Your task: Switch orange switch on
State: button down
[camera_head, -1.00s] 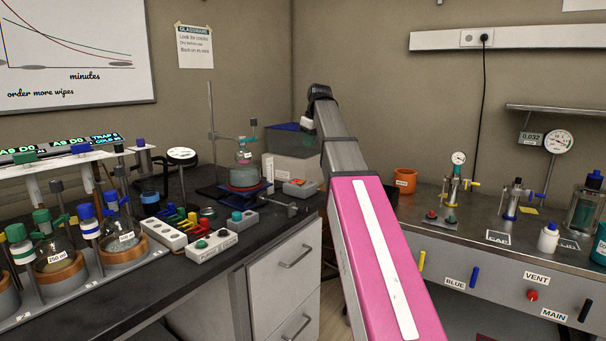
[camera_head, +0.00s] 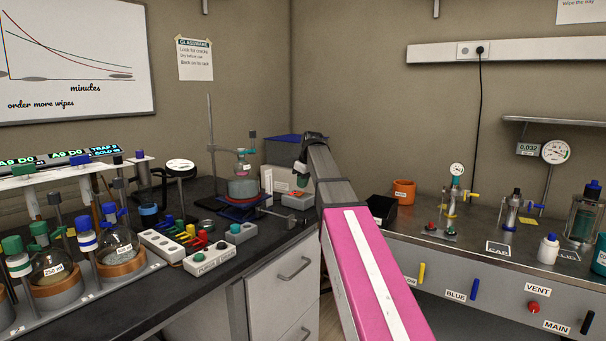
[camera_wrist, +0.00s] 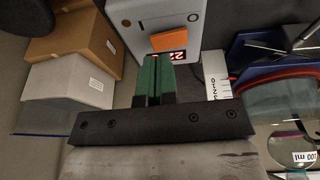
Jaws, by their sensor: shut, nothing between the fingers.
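In the head view my gripper (camera_head: 303,183) hangs low over the grey box (camera_head: 293,202) at the bench's back corner. The switch is hard to make out there.
A brown carton (camera_wrist: 88,45) and a grey block (camera_wrist: 66,85) lie left in the wrist view. A ruler-like strip (camera_wrist: 216,75) and glassware are right.

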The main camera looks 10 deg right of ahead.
jog(key=shift+f, duration=0.65)
jog(key=shift+w, duration=0.1)
jog(key=shift+d+f, duration=0.15)
jog(key=shift+f, duration=0.2)
jog(key=shift+s+a+r, duration=0.2)
jog(key=shift+s+a, duration=0.3)
jog(key=shift+a, duration=0.05)
